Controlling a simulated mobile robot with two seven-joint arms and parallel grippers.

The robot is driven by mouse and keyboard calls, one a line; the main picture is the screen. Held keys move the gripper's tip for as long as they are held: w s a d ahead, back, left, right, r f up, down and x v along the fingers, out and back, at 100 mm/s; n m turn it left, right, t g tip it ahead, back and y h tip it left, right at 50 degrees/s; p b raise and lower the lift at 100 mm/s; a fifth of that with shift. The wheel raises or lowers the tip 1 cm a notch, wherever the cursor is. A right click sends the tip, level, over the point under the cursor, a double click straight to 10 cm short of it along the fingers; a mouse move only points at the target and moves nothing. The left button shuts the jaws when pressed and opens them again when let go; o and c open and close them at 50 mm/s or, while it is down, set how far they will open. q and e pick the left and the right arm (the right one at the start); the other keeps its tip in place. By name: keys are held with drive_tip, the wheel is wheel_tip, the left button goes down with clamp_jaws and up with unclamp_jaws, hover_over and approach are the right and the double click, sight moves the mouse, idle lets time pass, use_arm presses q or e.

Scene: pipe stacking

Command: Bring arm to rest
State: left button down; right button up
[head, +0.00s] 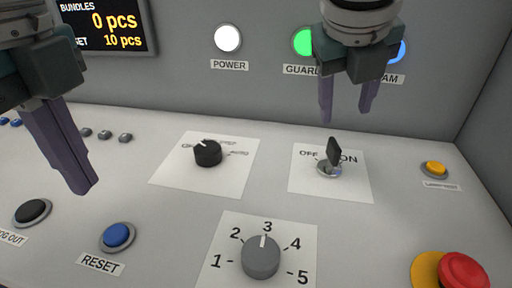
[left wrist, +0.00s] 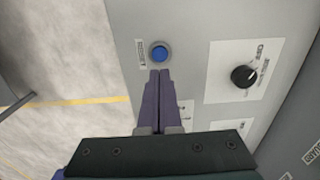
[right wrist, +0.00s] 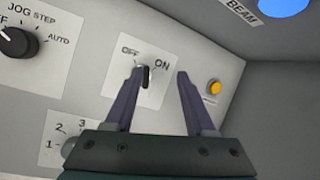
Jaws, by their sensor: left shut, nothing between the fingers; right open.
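My left gripper (head: 82,188) is shut and empty above the left part of the control panel. In the left wrist view its fingers (left wrist: 160,74) are together, with a blue button just beyond the tips. My right gripper (head: 346,115) is open and empty, above and behind the OFF/ON key switch (head: 333,158). In the right wrist view the switch (right wrist: 146,76) shows between the spread fingers (right wrist: 160,72), nearer the left one. The key's handle stands upright and tilts slightly. I cannot tell from these views whether a finger touches it.
The panel holds a black selector knob (head: 208,153), a grey numbered dial (head: 261,257), a blue RESET button (head: 117,236), a black button (head: 32,212), a yellow button (head: 435,168) and a red emergency button (head: 464,271). A display (head: 104,25) and a white POWER lamp (head: 228,38) are on the back wall.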

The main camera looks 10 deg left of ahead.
use_arm(q)
drive_tip(key=shift+r, duration=0.75)
